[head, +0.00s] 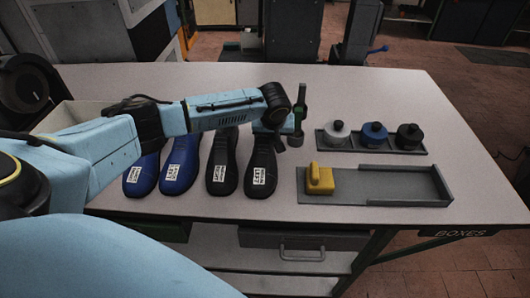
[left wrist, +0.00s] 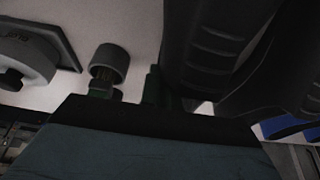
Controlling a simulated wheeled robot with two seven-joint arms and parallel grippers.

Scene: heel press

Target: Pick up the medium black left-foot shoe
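Two black shoes stand on the table, soles down, with white heel labels. The right one (head: 260,160) has a label that seems to read LEFT; the other black shoe (head: 221,160) stands to its left, its label too small to read surely. My left gripper (head: 288,139) is just right of the right black shoe's far part, pointing down, its fingers apart with no shoe between them. In the left wrist view, my left gripper (left wrist: 128,88) shows two separate fingers, with black shoe surface (left wrist: 210,50) close on the right. My right gripper is not in view.
Two blue shoes (head: 180,165) stand left of the black ones. A grey tray (head: 400,198) with a yellow block (head: 320,178) lies at right. Behind it, a dark holder (head: 370,145) carries grey, blue and black round pieces. My left arm passes over the shoes.

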